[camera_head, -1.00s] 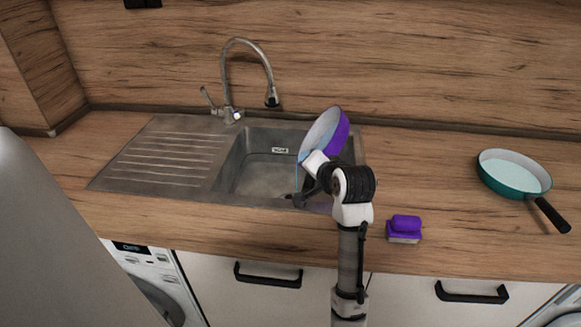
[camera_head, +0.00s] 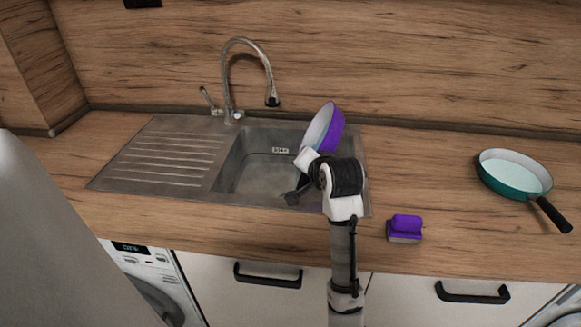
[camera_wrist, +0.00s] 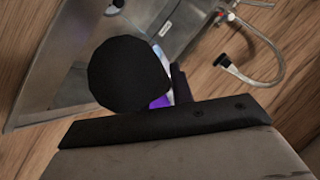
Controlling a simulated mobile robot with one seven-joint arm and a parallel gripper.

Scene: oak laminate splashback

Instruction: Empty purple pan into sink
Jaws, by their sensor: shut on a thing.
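The purple pan (camera_head: 332,128) is tipped steeply on its side above the right part of the sink (camera_head: 262,172), its pale inside facing left. My gripper (camera_head: 308,178) is shut on the pan's handle, which is mostly hidden by my wrist. No liquid stream shows below the pan's rim, and the sink floor in view looks bare. In the wrist view, a small purple part of the pan (camera_wrist: 160,102) shows behind a large dark round shape that blocks most of it. The sink also shows there (camera_wrist: 75,85).
A faucet (camera_head: 232,80) arches behind the sink. A ribbed drainboard (camera_head: 170,155) lies left. A purple sponge (camera_head: 405,228) sits on the counter right of my arm. A teal pan (camera_head: 514,172) with pale contents stands farther right. Counter between them is clear.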

